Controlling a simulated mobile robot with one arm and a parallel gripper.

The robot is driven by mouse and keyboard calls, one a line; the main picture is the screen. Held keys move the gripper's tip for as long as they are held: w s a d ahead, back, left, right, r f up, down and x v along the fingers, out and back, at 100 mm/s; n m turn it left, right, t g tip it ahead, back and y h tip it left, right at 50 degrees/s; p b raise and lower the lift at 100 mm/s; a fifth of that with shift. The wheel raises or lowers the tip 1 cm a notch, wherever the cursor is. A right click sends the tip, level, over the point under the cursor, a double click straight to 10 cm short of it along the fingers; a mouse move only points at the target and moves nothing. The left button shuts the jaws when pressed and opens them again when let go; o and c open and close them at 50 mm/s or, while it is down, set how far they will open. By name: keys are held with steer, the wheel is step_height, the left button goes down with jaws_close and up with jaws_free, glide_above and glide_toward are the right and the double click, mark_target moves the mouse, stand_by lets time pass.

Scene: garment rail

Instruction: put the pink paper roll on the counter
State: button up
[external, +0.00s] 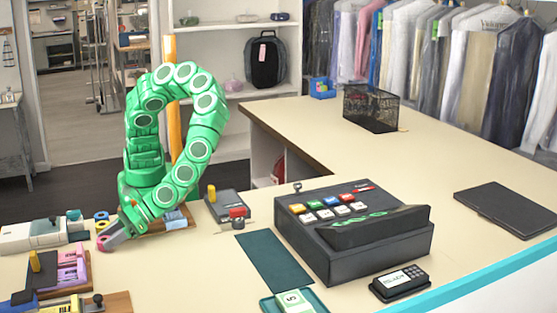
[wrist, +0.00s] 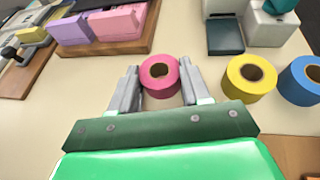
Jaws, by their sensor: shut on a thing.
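The pink paper roll (wrist: 160,72) is a short ring with a hole, seen between my gripper's two grey fingers (wrist: 160,90) in the wrist view. The fingers are shut on it, one on each side. In the external view my green arm bends down to the left part of the counter (external: 225,290), and my gripper (external: 107,238) is low there. The pink roll (external: 103,243) is mostly hidden by the gripper in that view. Whether it touches the surface under it I cannot tell.
A yellow roll (wrist: 251,77) and a blue roll (wrist: 303,80) stand right of the pink one. Pink and purple devices (wrist: 100,22) sit on a wooden board nearby. A black cash register (external: 350,232) and a dark green mat (external: 273,261) lie further right.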

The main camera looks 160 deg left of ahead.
steer(key=shift+s+f, duration=0.15)
steer(key=shift+f, duration=0.65)
steer(key=o, duration=0.9)
steer(key=shift+f, duration=0.1)
steer(key=shift+c, duration=0.2)
steer(key=shift+o, duration=1.2)
steer(key=shift+f, duration=0.2)
steer(key=shift+r, duration=0.45)
steer(key=v, duration=0.4)
steer(key=r+v, duration=0.1)
steer(key=v, duration=0.7)
steer(key=shift+r, duration=0.35)
